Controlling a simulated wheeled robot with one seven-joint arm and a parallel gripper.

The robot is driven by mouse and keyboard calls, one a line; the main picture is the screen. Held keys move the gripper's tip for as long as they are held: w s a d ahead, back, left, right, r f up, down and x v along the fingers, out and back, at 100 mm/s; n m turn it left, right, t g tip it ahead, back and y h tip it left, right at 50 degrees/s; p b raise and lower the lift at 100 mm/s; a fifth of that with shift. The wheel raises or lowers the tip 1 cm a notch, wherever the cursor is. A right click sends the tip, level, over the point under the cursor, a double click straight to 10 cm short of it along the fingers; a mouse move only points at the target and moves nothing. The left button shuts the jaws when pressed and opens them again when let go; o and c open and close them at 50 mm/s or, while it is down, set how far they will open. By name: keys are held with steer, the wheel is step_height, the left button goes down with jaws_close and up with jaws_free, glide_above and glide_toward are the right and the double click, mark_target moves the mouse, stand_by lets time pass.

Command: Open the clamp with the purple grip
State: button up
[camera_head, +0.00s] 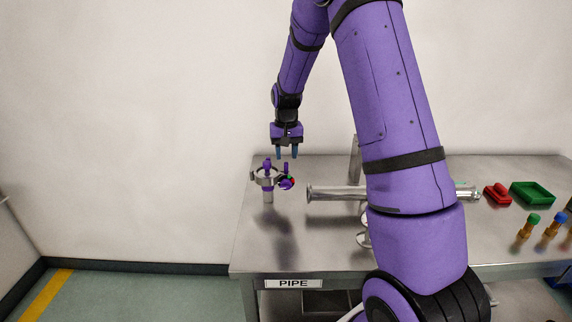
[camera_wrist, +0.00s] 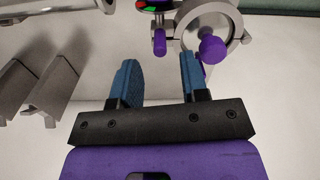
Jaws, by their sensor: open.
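The clamp (camera_head: 259,178) is a metal ring with purple parts, on a short post at the left end of the metal table. In the wrist view the clamp ring (camera_wrist: 244,28) is at the top, right of centre. A purple grip (camera_wrist: 159,42) hangs at its left side, and a round purple knob (camera_wrist: 212,49) shows on the ring. My gripper (camera_head: 287,155) points down above the clamp, slightly to its right. It is open and empty; its blue fingers (camera_wrist: 160,75) are apart from the clamp in the wrist view.
A metal pipe (camera_head: 335,193) lies right of the clamp, partly hidden behind my arm. A green tray (camera_head: 532,193), a red object (camera_head: 497,194) and small capped bottles (camera_head: 526,228) are at the right. A PIPE label (camera_head: 293,284) is on the table's front edge.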

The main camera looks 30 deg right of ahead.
mark_target(286, 164)
steer(key=shift+f, duration=2.15)
jaws_close()
